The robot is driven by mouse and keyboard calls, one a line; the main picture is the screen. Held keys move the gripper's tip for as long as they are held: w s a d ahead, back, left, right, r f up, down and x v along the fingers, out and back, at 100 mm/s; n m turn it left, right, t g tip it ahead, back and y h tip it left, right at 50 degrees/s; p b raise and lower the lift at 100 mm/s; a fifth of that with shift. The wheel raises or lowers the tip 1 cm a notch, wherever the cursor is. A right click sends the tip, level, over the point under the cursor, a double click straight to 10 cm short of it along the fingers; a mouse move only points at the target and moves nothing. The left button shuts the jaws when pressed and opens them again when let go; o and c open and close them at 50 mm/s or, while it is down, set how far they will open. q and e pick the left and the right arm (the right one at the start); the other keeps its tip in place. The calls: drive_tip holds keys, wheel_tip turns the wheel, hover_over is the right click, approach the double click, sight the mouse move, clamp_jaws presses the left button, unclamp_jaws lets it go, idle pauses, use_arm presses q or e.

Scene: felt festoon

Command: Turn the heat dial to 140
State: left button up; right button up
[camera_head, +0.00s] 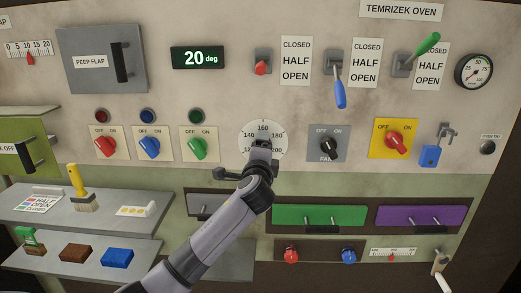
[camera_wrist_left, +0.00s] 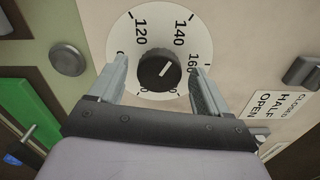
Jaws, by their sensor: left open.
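The heat dial's white disc (camera_head: 263,129), with numbers such as 140, 160 and 180, is on the panel's middle. My left gripper (camera_head: 262,146) is in front of it and hides the knob in the head view. In the left wrist view, the black knob (camera_wrist_left: 159,69) sits on the white disc (camera_wrist_left: 142,17), and its white line points up and right, roughly between 140 and 160. My left gripper (camera_wrist_left: 160,72) is open, one finger on each side of the knob with visible gaps. Whether the fingertips reach the knob's depth is unclear. My right gripper is not in view.
The green switch (camera_head: 197,148) is left of the dial and the black fan switch (camera_head: 329,148) is right of it. Levers (camera_head: 339,90) stand out above right. Green (camera_head: 319,216) and purple (camera_head: 421,216) drawers and a cluttered shelf (camera_head: 60,213) are below.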

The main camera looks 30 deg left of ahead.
use_arm(q)
drive_tip(key=v, duration=0.6)
idle(0.5)
drive_tip(key=s+d+f+n+g+h, duration=0.1)
drive_tip(key=s+d+f+h, duration=0.2)
drive_tip(key=f, duration=0.4)
drive_tip(key=s+d+f+n+h, duration=0.1)
drive_tip(key=s+d+f+h, duration=0.15)
drive_tip(key=f, duration=0.45)
drive_tip(key=s+d+f+n+g+h, duration=0.1)
drive_tip(key=s+d+f+h, duration=0.2)
drive_tip(key=f, duration=0.5)
drive_tip(key=s+d+f+n+g+h, duration=0.1)
drive_tip(key=s+d+f+n, duration=0.1)
drive_tip(key=s, duration=0.4)
drive_tip(key=s+d+f+n+h, duration=0.1)
drive_tip(key=s+d+f+n, duration=0.1)
drive_tip(key=s+f, duration=0.3)
drive_tip(key=s+d+f+n+g+h+p, duration=0.1)
drive_tip(key=s+d+f+n, duration=0.2)
drive_tip(key=s, duration=0.5)
drive_tip(key=shift+f+n+g, duration=0.3)
drive_tip(key=shift+f+n, duration=0.1)
drive_tip(key=shift+n, duration=0.2)
